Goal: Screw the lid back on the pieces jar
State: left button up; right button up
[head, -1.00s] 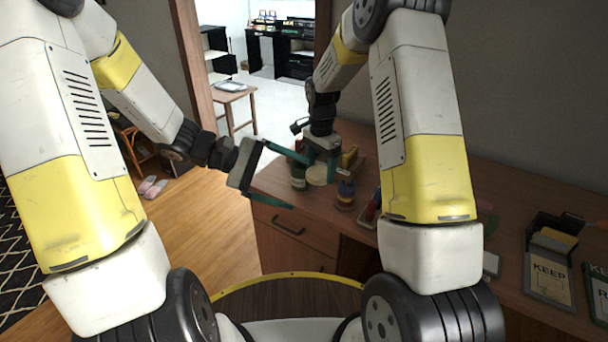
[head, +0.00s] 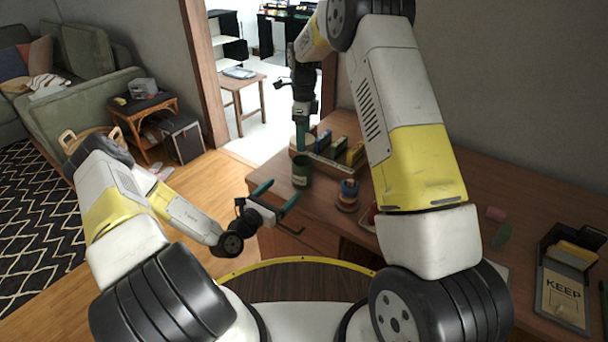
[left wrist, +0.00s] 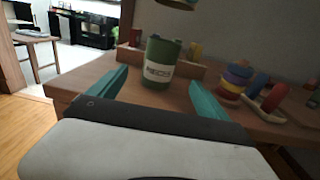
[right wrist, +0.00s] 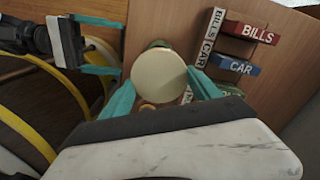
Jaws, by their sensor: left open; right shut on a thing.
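The green pieces jar (head: 302,172) stands upright near the desk's left end. In the left wrist view the jar (left wrist: 160,62) shows a pale label. My right gripper (head: 301,147) is shut on the round cream lid (right wrist: 158,76), which sits between its fingertips in the right wrist view. A beige edge at the top of the left wrist view (left wrist: 178,4) looks like the lid, above and apart from the jar. My left gripper (head: 279,197) is open and empty, low in front of the jar. Its fingers point toward the jar, which appears beyond the fingertips.
A ring-stacking toy (head: 347,195) stands just right of the jar. Behind the jar is a wooden organizer (left wrist: 187,67) with blocks labelled BILLS (right wrist: 248,32) and CAR (right wrist: 228,64). A card holder (head: 566,285) is at the far right. The desk's middle (head: 440,190) is partly hidden by my right arm.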

aim_at(302, 171)
dwell(0.3)
pick_arm(q)
jog(key=x, duration=1.2)
grip_shut()
